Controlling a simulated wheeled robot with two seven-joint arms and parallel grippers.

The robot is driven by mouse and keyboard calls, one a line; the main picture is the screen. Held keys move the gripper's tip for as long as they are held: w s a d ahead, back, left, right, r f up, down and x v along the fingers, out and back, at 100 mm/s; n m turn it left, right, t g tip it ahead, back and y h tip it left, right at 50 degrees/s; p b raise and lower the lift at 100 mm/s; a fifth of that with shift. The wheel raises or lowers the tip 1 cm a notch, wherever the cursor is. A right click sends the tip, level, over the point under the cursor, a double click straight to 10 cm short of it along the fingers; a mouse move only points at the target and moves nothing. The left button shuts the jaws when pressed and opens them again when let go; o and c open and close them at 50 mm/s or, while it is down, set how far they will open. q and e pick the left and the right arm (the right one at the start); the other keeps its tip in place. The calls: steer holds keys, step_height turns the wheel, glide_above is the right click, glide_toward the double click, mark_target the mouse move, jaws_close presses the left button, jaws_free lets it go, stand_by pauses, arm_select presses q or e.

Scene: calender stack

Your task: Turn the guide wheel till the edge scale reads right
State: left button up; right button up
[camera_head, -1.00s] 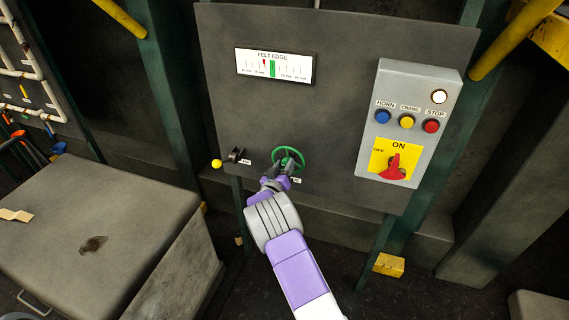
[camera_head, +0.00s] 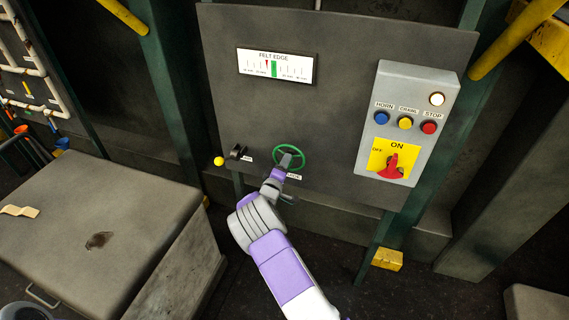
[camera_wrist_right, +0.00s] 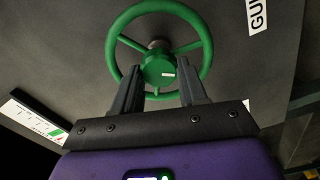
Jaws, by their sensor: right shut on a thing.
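The green guide wheel (camera_head: 300,161) is mounted low on the dark panel, and its rim, spokes and hub fill the upper middle of the right wrist view (camera_wrist_right: 113,50). My right gripper (camera_head: 286,160) is at the wheel's middle, its two fingers (camera_wrist_right: 161,80) either side of the green hub, shut on it. The edge scale (camera_head: 299,72), marked FELT EDGE, is high on the panel. Its red pointer (camera_head: 267,63) stands just left of the green band (camera_head: 274,69). Part of the scale also shows in the right wrist view (camera_wrist_right: 30,120). My left gripper is out of view.
A black lever with a yellow knob (camera_head: 219,161) is just left of the wheel. A grey control box (camera_head: 451,85) with buttons and a red switch (camera_head: 393,169), turned to ON, is at the right. A grey chest (camera_head: 140,195) stands at the lower left.

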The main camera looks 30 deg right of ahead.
steer(key=shift+n, duration=0.6)
steer(key=o, duration=1.1)
steer(key=shift+c, duration=0.2)
steer(key=shift+s+a, duration=0.1)
steer(key=v, duration=0.7)
steer(key=shift+a, duration=0.15)
steer(key=shift+s, duration=0.1)
